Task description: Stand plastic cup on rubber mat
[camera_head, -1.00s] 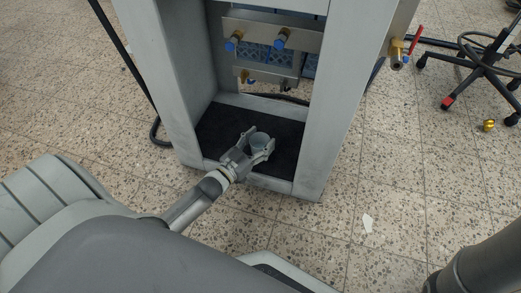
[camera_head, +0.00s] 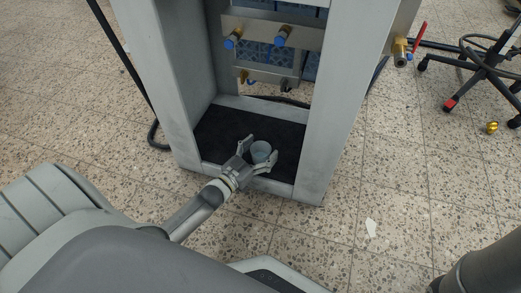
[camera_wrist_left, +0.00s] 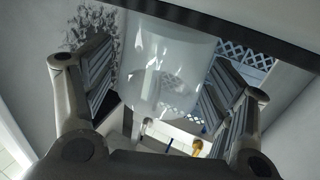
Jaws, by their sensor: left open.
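The plastic cup (camera_head: 261,152) is pale and translucent. It stands on the black rubber mat (camera_head: 218,127) inside the bottom of the grey cabinet frame. My left gripper (camera_head: 261,154) is open, with one finger on each side of the cup. In the left wrist view the cup (camera_wrist_left: 170,65) sits between the spread fingers of the left gripper (camera_wrist_left: 165,90), with a gap visible on both sides. My right gripper is not in view; only a dark part of my own body shows at the lower right.
The cabinet's grey posts (camera_head: 318,150) stand left and right of the mat, with a low front sill (camera_head: 240,178). Blue-capped valves (camera_head: 281,37) hang above the mat. A wheeled stool (camera_head: 485,75) stands at the right. A white scrap (camera_head: 371,228) lies on open tiled floor.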

